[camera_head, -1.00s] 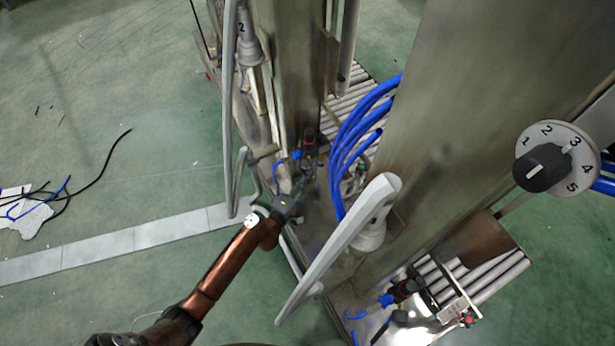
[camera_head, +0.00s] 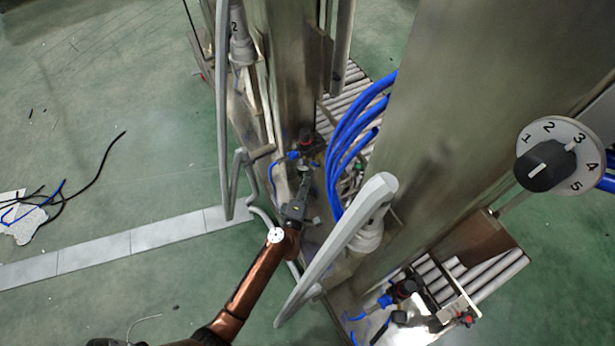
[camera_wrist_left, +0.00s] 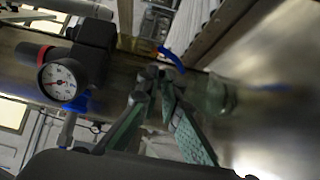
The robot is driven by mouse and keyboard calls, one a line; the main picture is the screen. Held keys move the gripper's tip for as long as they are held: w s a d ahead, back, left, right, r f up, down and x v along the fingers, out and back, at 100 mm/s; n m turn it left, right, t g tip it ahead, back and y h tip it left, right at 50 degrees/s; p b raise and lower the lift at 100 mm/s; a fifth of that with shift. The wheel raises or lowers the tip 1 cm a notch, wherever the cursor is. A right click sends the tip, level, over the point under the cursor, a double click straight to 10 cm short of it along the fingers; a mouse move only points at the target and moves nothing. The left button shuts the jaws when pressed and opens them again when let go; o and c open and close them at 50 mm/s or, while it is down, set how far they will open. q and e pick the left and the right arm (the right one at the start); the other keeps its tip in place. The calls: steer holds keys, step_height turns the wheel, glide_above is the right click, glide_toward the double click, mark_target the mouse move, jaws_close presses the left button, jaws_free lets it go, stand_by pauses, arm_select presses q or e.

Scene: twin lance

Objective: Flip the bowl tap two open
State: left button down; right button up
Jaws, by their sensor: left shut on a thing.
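My left gripper (camera_head: 304,184) reaches in at the foot of the left steel column in the camera_head view, by the small fittings there. In the left wrist view its green-padded fingers (camera_wrist_left: 160,78) converge and are shut on a small dark part (camera_wrist_left: 150,72), which I take to be the handle of bowl tap two. The fingertips hide most of it, and I cannot tell its turn angle. The number 2 marks a grey fitting (camera_head: 240,45) higher on the same machine. My right gripper is not in view.
A round gauge (camera_wrist_left: 64,80) on a black regulator sits beside the fingers. Blue hoses (camera_head: 345,135) hang to the right of the gripper. A long grey lever (camera_head: 335,250) slants close to the arm. A numbered dial (camera_head: 545,165) is at right.

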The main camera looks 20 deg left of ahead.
arm_select(q)
steer(key=c, duration=2.4)
jaws_free()
steer(key=shift+s, duration=0.1)
steer(key=s+d, duration=0.1)
steer(key=s, duration=1)
steer(key=shift+s+d, duration=0.35)
steer(key=shift+d, duration=0.05)
